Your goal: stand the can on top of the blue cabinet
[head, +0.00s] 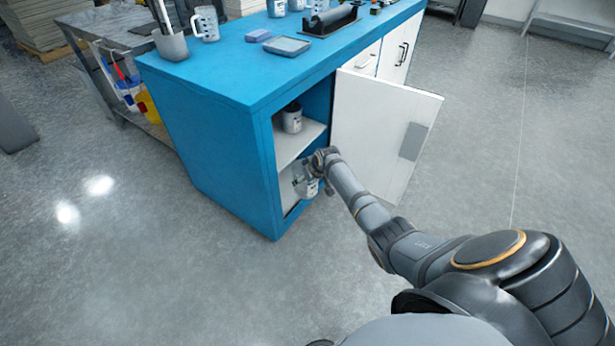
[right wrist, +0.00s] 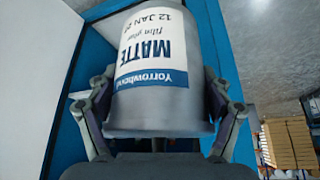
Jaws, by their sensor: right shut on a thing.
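The can (right wrist: 150,85) is a grey cylinder with a white and blue label reading "MATTE", upside down in the right wrist view. My right gripper (right wrist: 155,110) is shut on it, with a finger on each side. In the head view my right gripper (head: 308,176) and the held can (head: 311,188) are at the open front of the lower compartment of the blue cabinet (head: 215,140). The arm partly hides them. The cabinet's blue top (head: 225,72) has bare space near its front left corner. My left gripper is not in view.
The white door (head: 380,125) stands open to the right of my right gripper. A similar can (head: 292,118) stands on the inner shelf. On top are a tool cup (head: 172,46), a mug (head: 207,25), a flat tray (head: 287,46), a small block (head: 258,35) and a black device (head: 328,21).

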